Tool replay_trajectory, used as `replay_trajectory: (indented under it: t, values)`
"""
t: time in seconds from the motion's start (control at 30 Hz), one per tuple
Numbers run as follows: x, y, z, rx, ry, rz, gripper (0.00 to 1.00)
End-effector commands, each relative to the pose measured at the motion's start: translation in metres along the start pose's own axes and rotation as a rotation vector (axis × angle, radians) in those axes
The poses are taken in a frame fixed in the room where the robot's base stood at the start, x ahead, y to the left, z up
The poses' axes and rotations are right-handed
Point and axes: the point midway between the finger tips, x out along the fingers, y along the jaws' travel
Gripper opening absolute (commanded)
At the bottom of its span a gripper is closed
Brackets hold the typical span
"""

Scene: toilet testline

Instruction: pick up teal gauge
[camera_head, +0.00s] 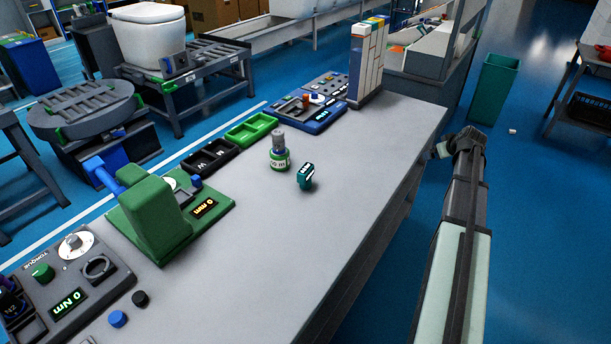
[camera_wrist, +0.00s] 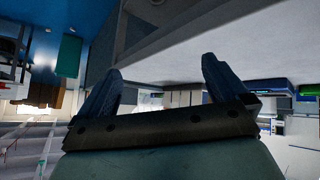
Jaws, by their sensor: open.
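The teal gauge (camera_head: 305,177) stands on the grey workbench (camera_head: 290,235), near its middle, with a small light display on its top. It is just right of a green and grey cylindrical part. My gripper (camera_head: 440,151) is off the bench's right edge in the head view, well apart from the gauge. In the wrist view my gripper (camera_wrist: 160,82) shows two dark fingers spread apart with nothing between them. The gauge cannot be made out in the wrist view.
A green and grey cylinder (camera_head: 279,155) stands close left of the gauge. Black and green trays (camera_head: 210,157) line the far edge. A green press (camera_head: 153,220) stands at left, and a tall upright block stack (camera_head: 366,60) at the back. The bench right of the gauge is clear.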

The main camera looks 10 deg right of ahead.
Motion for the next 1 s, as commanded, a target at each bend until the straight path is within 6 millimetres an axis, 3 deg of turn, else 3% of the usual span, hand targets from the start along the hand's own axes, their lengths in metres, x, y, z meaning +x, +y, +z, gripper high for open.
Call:
replay_trajectory:
  t: [0.03,0.17,0.27,0.37,0.57,0.73,1.0]
  values:
    - [-0.009,0.006,-0.016,-0.031,0.021,0.006,1.0]
    - [-0.027,0.006,-0.048,-0.113,0.055,0.005,1.0]
    - [-0.038,-0.01,-0.075,-0.187,0.067,-0.019,1.0]
    - [-0.043,-0.043,-0.097,-0.253,0.054,-0.069,1.0]
    - [-0.045,-0.124,-0.12,-0.352,-0.019,-0.19,1.0]
    - [-0.051,-0.207,-0.131,-0.439,-0.112,-0.303,1.0]
    - [-0.078,-0.327,-0.135,-0.579,-0.279,-0.45,1.0]
